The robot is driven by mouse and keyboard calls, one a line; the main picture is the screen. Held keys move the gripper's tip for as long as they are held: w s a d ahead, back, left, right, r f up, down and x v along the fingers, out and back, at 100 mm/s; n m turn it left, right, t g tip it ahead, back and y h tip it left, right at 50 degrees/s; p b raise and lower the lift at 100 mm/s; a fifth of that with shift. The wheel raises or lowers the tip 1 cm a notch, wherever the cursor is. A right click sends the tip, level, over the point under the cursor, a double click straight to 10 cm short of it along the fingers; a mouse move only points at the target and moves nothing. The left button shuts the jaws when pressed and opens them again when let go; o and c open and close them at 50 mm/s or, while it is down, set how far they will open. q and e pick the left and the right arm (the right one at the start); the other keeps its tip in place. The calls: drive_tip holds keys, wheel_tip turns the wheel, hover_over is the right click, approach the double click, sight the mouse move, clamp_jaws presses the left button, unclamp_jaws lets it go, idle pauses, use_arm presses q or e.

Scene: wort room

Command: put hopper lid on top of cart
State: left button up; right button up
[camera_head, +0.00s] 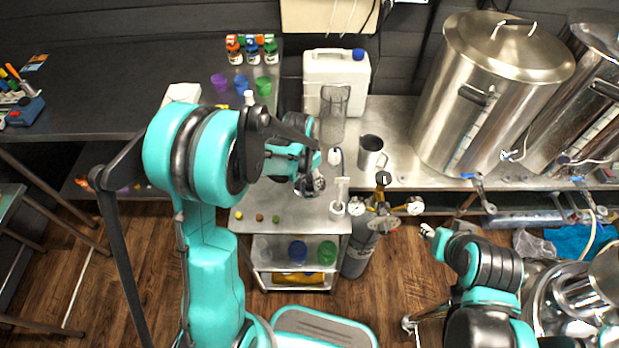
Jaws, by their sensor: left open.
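The metal cart (298,222) stands in the middle, with small coloured pieces and bottles on its top and bowls on its shelf. My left gripper (312,186) is open, over the cart top, and nothing shows between its fingers. My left arm covers part of the cart. My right gripper (427,231) is to the right of the cart, beyond the gas cylinder; it is too small to tell whether it is open. Shiny round steel equipment (575,300) stands at the lower right, partly behind my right arm. I cannot tell for sure which piece is the hopper lid.
A gas cylinder (360,252) with gauges stands beside the cart's right side. Behind are a steel bench (405,135) with a white jug (337,75), a mug (371,153) and large kettles (487,95). Wooden floor (395,285) is clear between cart and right arm.

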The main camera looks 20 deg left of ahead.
sight(306, 188)
use_arm(q)
wheel_tip(306, 188, up, 10)
drive_tip(key=s+p, duration=0.1)
drive_tip(key=p, duration=0.2)
drive_tip(key=s+r+n+t, duration=0.2)
drive_tip(key=s+r, duration=0.3)
drive_tip(key=s, duration=0.3)
drive_tip(key=s+a+r+n+t, duration=0.1)
drive_tip(key=s+r+n+t, duration=0.2)
drive_tip(key=s+r, duration=0.2)
drive_tip(key=s, duration=0.3)
drive_tip(key=shift+s+a+n+t+y, duration=0.2)
drive_tip(key=shift+a+n+t+y, duration=0.1)
drive_tip(key=shift+n+y, duration=0.1)
